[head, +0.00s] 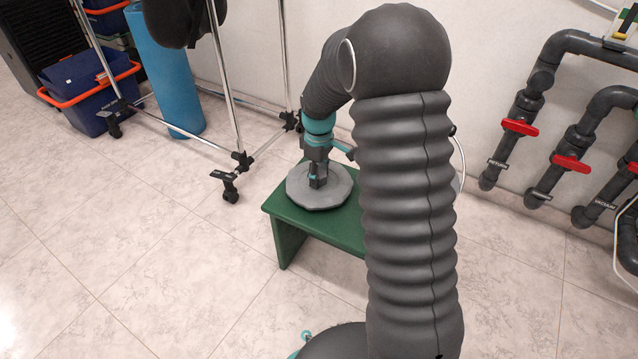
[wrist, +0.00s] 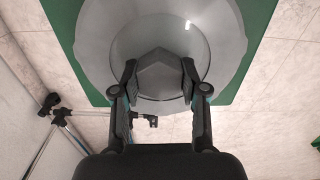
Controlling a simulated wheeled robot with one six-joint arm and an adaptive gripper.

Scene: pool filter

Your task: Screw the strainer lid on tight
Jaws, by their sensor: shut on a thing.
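The strainer lid (head: 338,194) is a grey round piece with a wavy rim, lying flat on a green stool (head: 296,226). In the wrist view the lid (wrist: 218,40) shows a shiny round middle and an angular knob (wrist: 158,75). My gripper (head: 317,182) reaches down onto the lid from above. In the wrist view my gripper (wrist: 160,78) has one finger on each side of the knob and is shut on it. What lies beneath the lid is hidden, so I cannot tell how it is seated.
Grey pipes with red valve handles (head: 519,127) run along the right wall. A chrome wheeled rack (head: 232,110), a blue roll (head: 168,75) and blue crates (head: 90,90) stand at the back left. The tiled floor left of the stool is clear.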

